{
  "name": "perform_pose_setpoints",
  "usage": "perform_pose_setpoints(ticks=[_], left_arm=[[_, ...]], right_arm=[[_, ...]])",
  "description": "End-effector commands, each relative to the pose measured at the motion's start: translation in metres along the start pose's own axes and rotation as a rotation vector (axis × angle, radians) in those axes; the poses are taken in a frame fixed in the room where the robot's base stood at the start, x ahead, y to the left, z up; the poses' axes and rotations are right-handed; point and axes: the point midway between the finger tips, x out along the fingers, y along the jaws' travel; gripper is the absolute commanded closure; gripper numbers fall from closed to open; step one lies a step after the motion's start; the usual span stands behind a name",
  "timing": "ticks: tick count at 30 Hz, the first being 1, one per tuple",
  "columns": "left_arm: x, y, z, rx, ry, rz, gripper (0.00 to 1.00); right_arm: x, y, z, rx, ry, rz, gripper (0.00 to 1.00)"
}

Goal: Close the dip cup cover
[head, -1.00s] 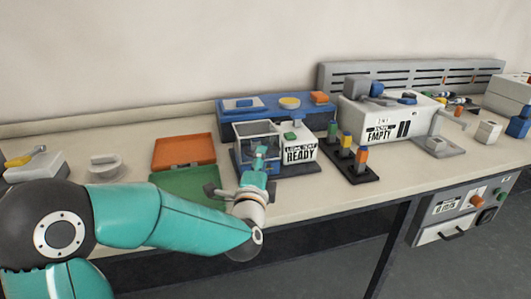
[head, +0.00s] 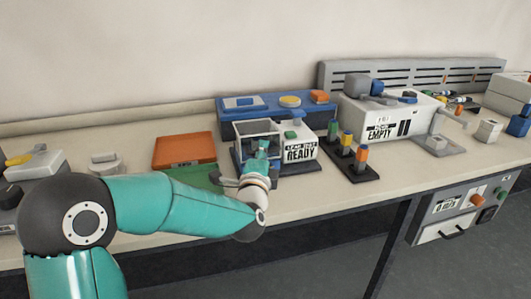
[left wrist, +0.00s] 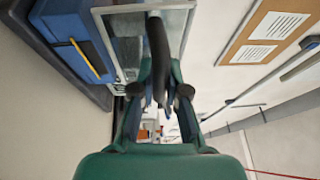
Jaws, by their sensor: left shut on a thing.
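The dip cup cover appears to be the clear, grey-framed panel (head: 257,127) on the blue unit beside the READY box. It stands raised at a tilt, and the cup is hidden. My left gripper (head: 262,147) is at the front of this panel, its fingers partly hidden by the wrist. In the left wrist view my left gripper (left wrist: 160,98) is shut on a dark curved handle (left wrist: 157,45), with the grey frame (left wrist: 118,40) close behind. My right gripper is in neither view.
A white READY box (head: 300,154) stands just right of the panel. A rack with coloured posts (head: 350,172) is further right. An orange panel (head: 183,148) and a green panel (head: 190,174) lie to the left. The EMPTY machine (head: 388,127) stands behind right.

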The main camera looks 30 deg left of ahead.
Motion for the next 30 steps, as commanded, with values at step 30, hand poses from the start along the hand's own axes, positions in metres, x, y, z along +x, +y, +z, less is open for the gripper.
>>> perform_pose_setpoints(ticks=[30], left_arm=[[-0.005, 0.016, -0.002, 0.001, -0.001, 0.003, 0.61]], right_arm=[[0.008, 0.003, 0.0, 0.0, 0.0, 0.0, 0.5]])
